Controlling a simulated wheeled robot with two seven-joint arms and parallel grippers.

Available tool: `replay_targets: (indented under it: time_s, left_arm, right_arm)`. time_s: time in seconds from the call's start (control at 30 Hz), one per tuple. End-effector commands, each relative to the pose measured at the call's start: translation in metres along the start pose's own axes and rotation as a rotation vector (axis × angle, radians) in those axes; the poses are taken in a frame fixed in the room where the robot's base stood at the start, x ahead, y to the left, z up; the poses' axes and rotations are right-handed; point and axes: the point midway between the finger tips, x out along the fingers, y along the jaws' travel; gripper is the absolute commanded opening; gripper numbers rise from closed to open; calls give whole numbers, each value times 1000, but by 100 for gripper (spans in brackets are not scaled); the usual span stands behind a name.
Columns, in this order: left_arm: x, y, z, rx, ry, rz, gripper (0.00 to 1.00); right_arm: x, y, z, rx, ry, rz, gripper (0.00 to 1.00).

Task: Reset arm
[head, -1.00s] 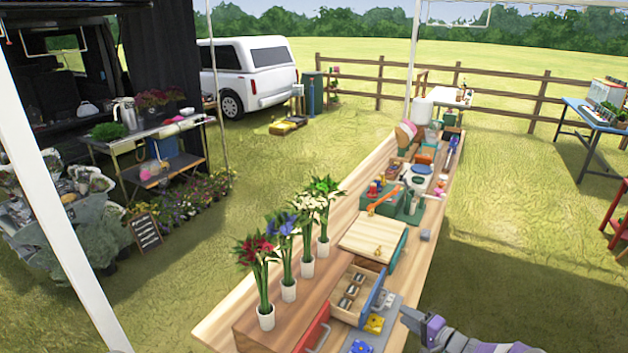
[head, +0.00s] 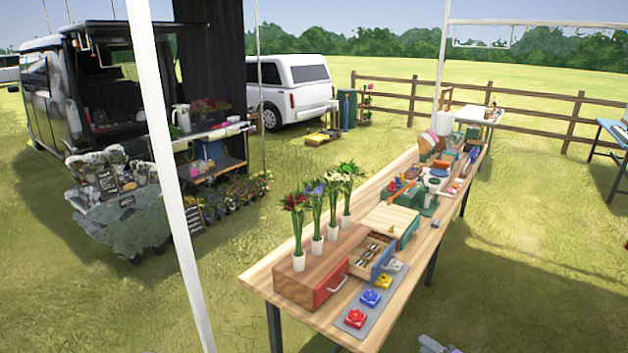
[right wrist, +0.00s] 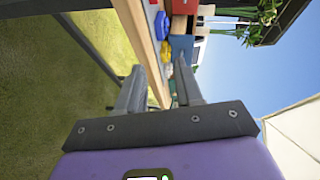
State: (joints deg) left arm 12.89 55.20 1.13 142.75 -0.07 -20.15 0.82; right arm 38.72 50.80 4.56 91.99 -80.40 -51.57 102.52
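My right gripper (head: 437,345) shows only at the bottom edge of the head view, off the near side of the wooden table (head: 262,275). In the right wrist view the right gripper (right wrist: 160,76) has its two fingers spread apart with nothing held between them. The table edge (right wrist: 138,32) runs past beyond the fingers, and the blue drawer front (right wrist: 181,47) shows past them. My left gripper is in neither view.
On the table stand a drawer box with a red front (head: 330,281), an open blue-fronted drawer (head: 382,257), several vases of flowers (head: 318,245) and a grey mat (head: 341,326) with coloured pieces. A white pole (head: 172,170) crosses the left.

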Motion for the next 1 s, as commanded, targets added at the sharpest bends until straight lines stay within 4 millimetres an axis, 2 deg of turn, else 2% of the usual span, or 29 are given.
replay_targets:
  time_s: [0.27,0.37,0.47,0.57,0.7,0.8,0.9,1.0]
  left_arm:
    - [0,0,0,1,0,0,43]
    - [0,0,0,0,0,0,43]
    - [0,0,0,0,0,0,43]
    - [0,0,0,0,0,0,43]
    - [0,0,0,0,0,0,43]
    - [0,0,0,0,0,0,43]
    - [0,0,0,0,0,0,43]
    - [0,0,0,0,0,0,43]
  right_arm:
    - [23,33,64,-60,19,134,35]
    - [26,53,104,-98,-4,232,35]
    - [19,79,158,-155,-67,370,35]
    - [-2,105,217,-223,-176,520,35]
    - [-51,133,296,-317,-389,709,35]
    - [-90,143,339,-369,-541,802,35]
    - [-120,147,367,-403,-656,858,35]
    - [-138,148,382,-422,-725,886,35]
